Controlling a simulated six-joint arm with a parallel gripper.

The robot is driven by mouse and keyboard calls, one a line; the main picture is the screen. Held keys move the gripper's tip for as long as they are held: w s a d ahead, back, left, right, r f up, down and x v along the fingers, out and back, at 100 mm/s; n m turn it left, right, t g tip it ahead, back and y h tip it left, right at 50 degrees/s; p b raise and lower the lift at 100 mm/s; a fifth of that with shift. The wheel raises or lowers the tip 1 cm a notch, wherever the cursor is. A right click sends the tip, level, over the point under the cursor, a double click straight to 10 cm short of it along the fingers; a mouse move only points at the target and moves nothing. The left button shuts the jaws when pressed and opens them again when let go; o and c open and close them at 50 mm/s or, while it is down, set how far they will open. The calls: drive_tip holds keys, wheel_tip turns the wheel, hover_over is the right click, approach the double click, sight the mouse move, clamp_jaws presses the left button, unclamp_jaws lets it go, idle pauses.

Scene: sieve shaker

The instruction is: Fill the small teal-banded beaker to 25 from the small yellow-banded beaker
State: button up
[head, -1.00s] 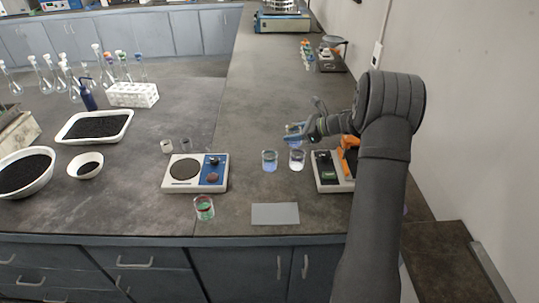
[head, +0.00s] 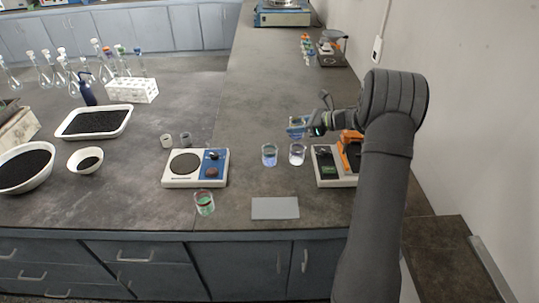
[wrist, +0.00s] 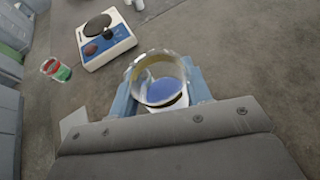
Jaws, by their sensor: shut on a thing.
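My gripper (head: 306,128) is shut on a small glass beaker (head: 294,129), holding it above the bench behind two standing beakers. In the wrist view the held beaker (wrist: 158,78) sits between blue fingers, with blue showing inside.
A white-and-blue hotplate (head: 196,168) stands left of the beakers. A balance-like device (head: 330,166) with an orange part stands right, under my arm. A grey mat (head: 275,208) lies at the front edge. Two small cups (head: 167,141) stand behind the hotplate.

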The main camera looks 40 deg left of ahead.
drive_tip(key=shift+s, duration=0.1)
drive_tip(key=shift+s+a+f+n+t+h, duration=0.5)
drive_tip(key=shift+s+t+h, duration=0.1)
drive_tip(key=shift+s+h, duration=0.1)
drive_tip(key=s+t+h, duration=0.1)
drive_tip(key=s+a+f+n+t+h, duration=0.1)
drive_tip(key=s+a+n+t+h, duration=0.1)
drive_tip(key=t, duration=0.1)
drive_tip(key=shift+s+f, duration=0.15)
drive_tip(key=shift+s, duration=0.15)
drive_tip(key=shift+s+a+r+n+t+h, duration=0.15)
drive_tip(key=shift+r+n+t+h, duration=0.25)
drive_tip(key=shift+t+h, duration=0.5)
idle(3.4)
drive_tip(key=shift+s+f+n+t+h, duration=0.15)
drive_tip(key=shift+f+n+t+h, duration=0.25)
drive_tip(key=shift+t, duration=0.3)
idle(1.5)
